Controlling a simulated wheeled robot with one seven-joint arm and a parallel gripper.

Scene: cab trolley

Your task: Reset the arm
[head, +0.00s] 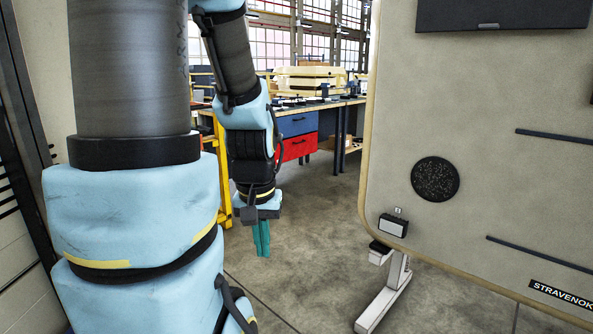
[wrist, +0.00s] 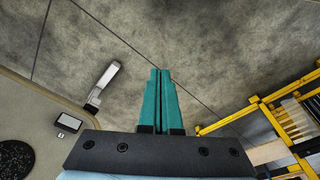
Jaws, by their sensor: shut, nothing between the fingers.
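My arm reaches up and over on the left of the head view, with its end hanging down. My gripper (head: 262,240) has teal fingers that point at the floor, and they are together and empty. In the wrist view my gripper (wrist: 160,72) shows the two fingers side by side against the bare floor. Nothing touches the fingers.
A large beige panel (head: 480,110) on a white foot (head: 385,295) stands at right, with a round black speaker (head: 435,179) and a small box (head: 393,227). Behind my arm are a yellow frame (head: 222,190) and a workbench with a red drawer (head: 297,148). Floor between is clear.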

